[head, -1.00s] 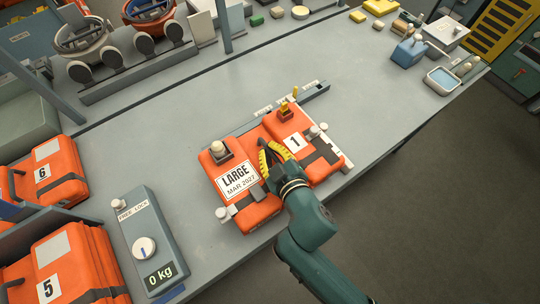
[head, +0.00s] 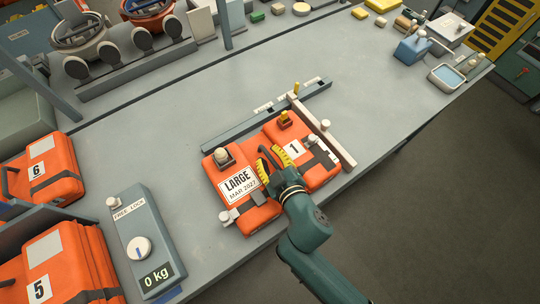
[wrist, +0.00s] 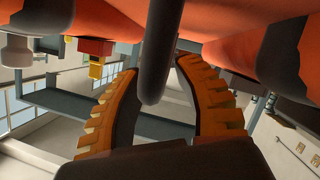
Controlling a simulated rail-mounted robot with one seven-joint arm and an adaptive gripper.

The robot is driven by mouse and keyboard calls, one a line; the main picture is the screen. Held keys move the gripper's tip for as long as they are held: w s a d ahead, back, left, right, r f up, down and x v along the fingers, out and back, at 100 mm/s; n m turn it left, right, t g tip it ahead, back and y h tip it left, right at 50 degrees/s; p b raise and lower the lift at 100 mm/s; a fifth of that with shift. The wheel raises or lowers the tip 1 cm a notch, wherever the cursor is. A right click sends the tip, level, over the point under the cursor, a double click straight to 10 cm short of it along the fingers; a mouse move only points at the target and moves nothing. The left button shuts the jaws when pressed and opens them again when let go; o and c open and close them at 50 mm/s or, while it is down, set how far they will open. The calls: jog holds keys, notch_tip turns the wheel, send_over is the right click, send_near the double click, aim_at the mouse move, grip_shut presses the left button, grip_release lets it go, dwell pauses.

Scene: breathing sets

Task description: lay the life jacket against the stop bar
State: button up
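The orange life jacket (head: 262,213), labelled LARGE and 1, lies on the bench, its two lobes side by side. A grey bar (head: 232,129) with small labels runs along its far edge; a pale bar (head: 341,153) runs along its right side. Which is the stop bar I cannot tell. Any small gaps between jacket and bars are unclear. My gripper (head: 272,157) is over the middle of the jacket, its yellow fingers spread apart. The wrist view shows a dark handle (wrist: 158,60) between the open fingers (wrist: 160,105), with space beside it.
A scale-like box (head: 145,240) reading 0 kg stands left of the jacket. More orange jackets (head: 60,262) sit in bins at the far left. The bench is clear behind the bars.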

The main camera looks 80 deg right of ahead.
jog(key=shift+r, duration=0.1)
jog(key=shift+s+a+r, duration=0.1)
jog(key=shift+a, duration=0.1)
jog(key=v, duration=1)
jog(key=shift+s+a+r, duration=0.1)
jog(key=shift+s+a, duration=0.1)
jog(key=shift+a, duration=0.05)
jog(key=shift+s+a+r, duration=0.25)
jog(key=shift+s+a, duration=0.05)
jog(key=shift+w, duration=0.15)
